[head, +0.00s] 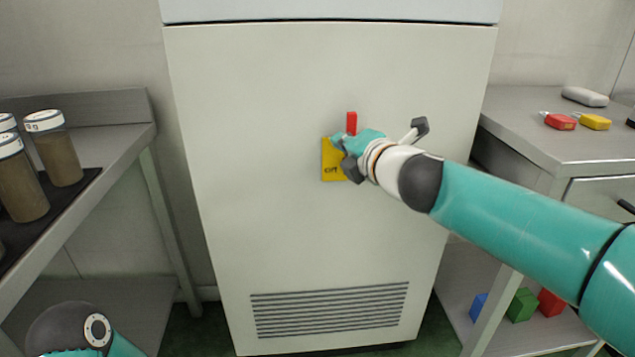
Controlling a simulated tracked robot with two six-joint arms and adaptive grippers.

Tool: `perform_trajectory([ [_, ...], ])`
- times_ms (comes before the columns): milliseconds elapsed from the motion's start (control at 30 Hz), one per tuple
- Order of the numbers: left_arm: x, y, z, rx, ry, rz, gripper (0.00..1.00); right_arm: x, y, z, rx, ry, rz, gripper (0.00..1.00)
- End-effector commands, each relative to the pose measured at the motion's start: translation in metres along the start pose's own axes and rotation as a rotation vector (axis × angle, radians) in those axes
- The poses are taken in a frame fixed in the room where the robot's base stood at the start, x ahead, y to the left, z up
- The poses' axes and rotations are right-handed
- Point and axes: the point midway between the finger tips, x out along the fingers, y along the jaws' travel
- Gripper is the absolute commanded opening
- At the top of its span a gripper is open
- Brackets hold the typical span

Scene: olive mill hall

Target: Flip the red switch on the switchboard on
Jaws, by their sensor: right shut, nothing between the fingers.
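The pale grey switchboard (270,190) stands upright in the middle of the head view. A small yellow plate (330,165) with dark lettering is on its front, and a red switch (351,123) shows at the plate's upper right, pointing up. My right gripper (343,145) is shut and empty, in front of the plate just below the red part. It hides the plate's right side and the lower part of the switch. I cannot tell whether the fingers touch the switch. My left gripper is not in view; only part of my left arm shows at the lower left.
A grey shelf (120,112) on the left holds several brown-filled jars (58,150). On the right, a grey bench (545,150) carries a red padlock (560,121) and a yellow one (594,121). Coloured blocks (522,305) lie on its lower shelf. A vent (330,310) is low on the switchboard.

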Motion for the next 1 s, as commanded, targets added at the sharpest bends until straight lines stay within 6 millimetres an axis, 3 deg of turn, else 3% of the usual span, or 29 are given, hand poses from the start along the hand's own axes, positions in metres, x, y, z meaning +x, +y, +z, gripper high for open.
perform_trajectory([
  [33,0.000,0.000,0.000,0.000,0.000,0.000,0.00,-0.002,-0.001,0.008,0.001,-0.016,-0.003,0.00],
  [567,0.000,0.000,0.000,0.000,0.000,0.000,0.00,-0.003,0.000,0.013,0.001,-0.026,-0.002,0.00],
  [767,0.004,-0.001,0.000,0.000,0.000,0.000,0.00,0.002,0.005,-0.001,0.000,-0.021,-0.002,0.00],
  [933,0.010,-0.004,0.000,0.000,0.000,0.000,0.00,0.013,0.016,-0.030,-0.002,-0.009,-0.002,0.00],
  [1000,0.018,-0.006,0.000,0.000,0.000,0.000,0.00,-0.005,0.012,-0.029,-0.001,-0.014,-0.001,0.00],
])
